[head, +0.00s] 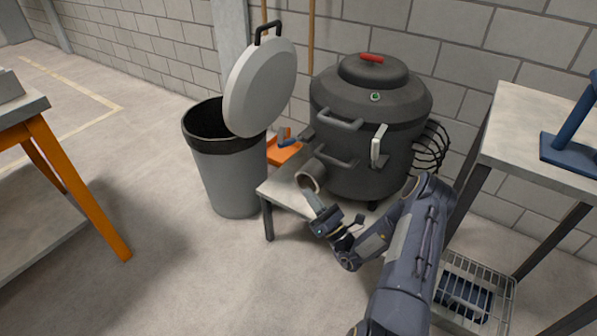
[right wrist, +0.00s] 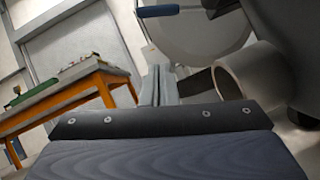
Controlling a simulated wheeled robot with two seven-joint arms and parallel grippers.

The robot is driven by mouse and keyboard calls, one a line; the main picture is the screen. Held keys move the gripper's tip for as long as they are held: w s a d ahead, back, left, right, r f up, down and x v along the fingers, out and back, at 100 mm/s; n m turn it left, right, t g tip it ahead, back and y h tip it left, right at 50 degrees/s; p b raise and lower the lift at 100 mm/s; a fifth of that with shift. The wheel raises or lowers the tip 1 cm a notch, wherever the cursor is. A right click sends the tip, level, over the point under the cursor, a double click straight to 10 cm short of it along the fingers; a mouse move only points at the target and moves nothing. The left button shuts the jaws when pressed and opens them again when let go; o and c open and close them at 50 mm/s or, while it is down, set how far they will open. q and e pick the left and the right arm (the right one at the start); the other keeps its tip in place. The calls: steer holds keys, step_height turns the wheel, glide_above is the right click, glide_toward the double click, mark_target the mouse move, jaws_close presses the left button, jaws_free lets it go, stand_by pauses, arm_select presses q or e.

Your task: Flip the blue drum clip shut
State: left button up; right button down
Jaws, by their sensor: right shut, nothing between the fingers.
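The blue clip (head: 289,142) sticks out from the drum's left side, pointing left and away from the wall of the drum. A blue bar at the top of the right wrist view (right wrist: 158,11) looks like the same clip. A pale clip (head: 378,146) sits upright against the drum's front. My right gripper (head: 307,194) is shut and empty, below the blue clip, close to the drum's spout (head: 309,181). Its fingers also show in the right wrist view (right wrist: 156,88). My left gripper is out of view.
A grey bin (head: 226,175) with its round lid (head: 262,88) raised stands left of the drum. An orange object (head: 284,153) lies behind the low table (head: 283,190). A tall bench (head: 530,125) stands right, a wire basket (head: 475,290) below. Floor at front left is clear.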

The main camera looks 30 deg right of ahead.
steer(key=b, duration=0.2)
glide_toward(291, 141)
steer(key=w+a+f, duration=0.2)
steer(key=w+a, duration=0.2)
steer(key=w, duration=0.1)
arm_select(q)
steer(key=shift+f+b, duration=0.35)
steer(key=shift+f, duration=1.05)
arm_select(e)
steer(key=shift+w+d+r, duration=0.1)
steer(key=shift+d+r, duration=0.1)
steer(key=shift+r, duration=0.4)
steer(key=shift+w+d+r, duration=0.15)
steer(key=shift+d+r, duration=0.05)
steer(key=shift+r, duration=0.45)
steer(key=shift+w+d+r, duration=0.1)
steer(key=shift+d+r, duration=0.15)
steer(key=shift+r, duration=0.35)
